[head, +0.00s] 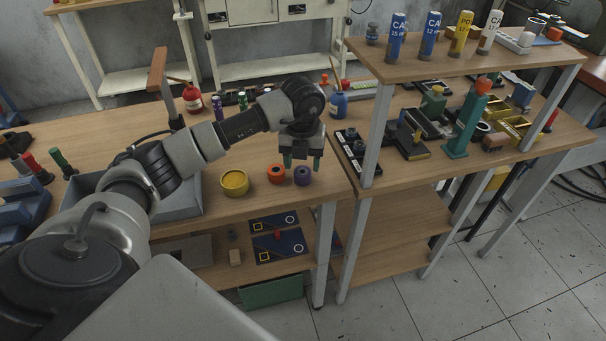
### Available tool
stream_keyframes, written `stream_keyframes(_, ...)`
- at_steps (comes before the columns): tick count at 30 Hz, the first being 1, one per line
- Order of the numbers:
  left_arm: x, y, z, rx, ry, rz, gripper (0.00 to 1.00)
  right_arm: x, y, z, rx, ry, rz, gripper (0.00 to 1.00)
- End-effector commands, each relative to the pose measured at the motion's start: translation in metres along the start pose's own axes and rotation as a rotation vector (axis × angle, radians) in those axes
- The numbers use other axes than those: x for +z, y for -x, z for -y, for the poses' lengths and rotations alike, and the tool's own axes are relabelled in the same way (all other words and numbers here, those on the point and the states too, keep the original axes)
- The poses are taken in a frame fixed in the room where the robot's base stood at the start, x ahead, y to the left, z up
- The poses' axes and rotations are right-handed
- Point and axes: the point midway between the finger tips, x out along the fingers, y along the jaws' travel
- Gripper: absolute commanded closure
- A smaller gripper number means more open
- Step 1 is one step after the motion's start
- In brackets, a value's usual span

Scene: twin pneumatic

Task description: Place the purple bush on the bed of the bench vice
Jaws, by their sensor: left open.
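The purple bush (302,176) stands on the wooden bench near its front edge, just right of an orange bush (276,174). My left gripper (302,163) is above and just behind the purple bush in the picture, fingers pointing down, open and empty. Whether the fingertips are level with the bush is hard to tell. I cannot say for sure which thing is the bench vice; a blue, blocky device (22,203) at the left edge, partly cut off, may be it. My right gripper is out of view.
A yellow round tub (234,183) stands left of the orange bush. A grey tray (180,207) lies partly behind my left arm. Red (193,98) and blue (338,104) bottles stand farther back. A shelf post (378,135) rises right of the gripper.

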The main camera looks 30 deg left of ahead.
Motion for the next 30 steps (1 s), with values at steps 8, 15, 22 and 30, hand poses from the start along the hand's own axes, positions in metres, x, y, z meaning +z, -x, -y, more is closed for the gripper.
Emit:
stream_keyframes(8,0.000,-0.037,0.001,0.001,-0.001,-0.002,0.44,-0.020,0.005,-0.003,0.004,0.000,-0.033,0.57)
stream_keyframes(15,0.000,-0.039,0.001,0.000,-0.001,0.000,0.44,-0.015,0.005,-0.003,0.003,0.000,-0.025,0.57)
stream_keyframes(22,0.000,-0.039,0.001,0.000,-0.001,0.000,0.76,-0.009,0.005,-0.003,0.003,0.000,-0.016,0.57)
stream_keyframes(30,0.000,-0.038,0.001,-0.001,-0.001,0.001,0.91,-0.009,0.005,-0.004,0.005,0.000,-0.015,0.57)
